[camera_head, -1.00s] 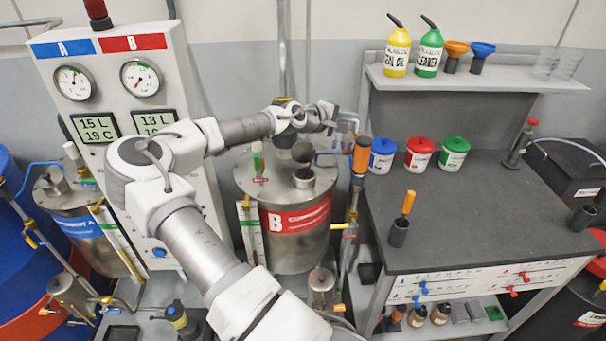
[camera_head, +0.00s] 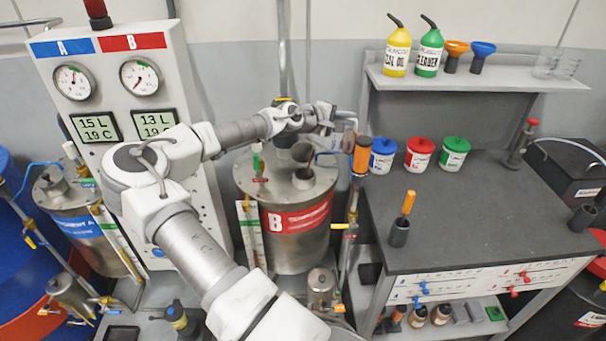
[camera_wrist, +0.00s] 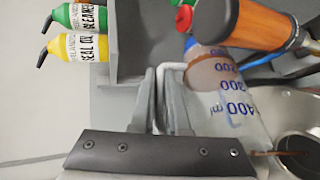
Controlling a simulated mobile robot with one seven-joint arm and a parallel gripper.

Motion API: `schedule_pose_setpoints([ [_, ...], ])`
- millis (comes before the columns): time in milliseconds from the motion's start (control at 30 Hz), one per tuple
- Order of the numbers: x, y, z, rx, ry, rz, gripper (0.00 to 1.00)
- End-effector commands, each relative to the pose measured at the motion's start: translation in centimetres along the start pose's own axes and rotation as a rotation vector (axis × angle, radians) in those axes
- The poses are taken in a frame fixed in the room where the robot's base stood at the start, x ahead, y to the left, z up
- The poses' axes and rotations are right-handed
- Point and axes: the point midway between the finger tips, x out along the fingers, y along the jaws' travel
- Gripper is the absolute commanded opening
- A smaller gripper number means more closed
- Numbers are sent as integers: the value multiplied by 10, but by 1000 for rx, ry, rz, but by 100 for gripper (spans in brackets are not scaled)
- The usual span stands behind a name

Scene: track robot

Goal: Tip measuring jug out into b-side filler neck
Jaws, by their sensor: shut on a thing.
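The clear measuring jug (camera_wrist: 235,105) with blue ml marks fills the right middle of the wrist view. My gripper (camera_wrist: 165,95) is shut on its handle. The jug is tipped well over, its marked wide end towards the lower right; its far end looks brownish. A round metal opening (camera_wrist: 298,148), seemingly the B-side filler neck, lies just beyond the jug's wide end. In the head view the neck (camera_head: 303,179) stands on the lid of the steel B tank (camera_head: 295,222). My gripper (camera_head: 338,120) is above the tank's right side, the jug hardly visible there.
An orange-brown cylinder (camera_head: 362,156) on a pipe stands close beside the jug. Blue (camera_head: 382,157), red (camera_head: 420,156) and green (camera_head: 455,152) lidded tubs stand on the workbench (camera_head: 475,225) to the right. The gauge panel (camera_head: 125,55) is behind my arm.

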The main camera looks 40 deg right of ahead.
Motion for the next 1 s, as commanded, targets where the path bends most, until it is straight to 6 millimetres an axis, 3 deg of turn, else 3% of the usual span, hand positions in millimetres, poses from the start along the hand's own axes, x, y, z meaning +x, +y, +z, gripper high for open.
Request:
schedule_pose_setpoints([
  [1000,-10,2,-4,-17,-8,43,0],
])
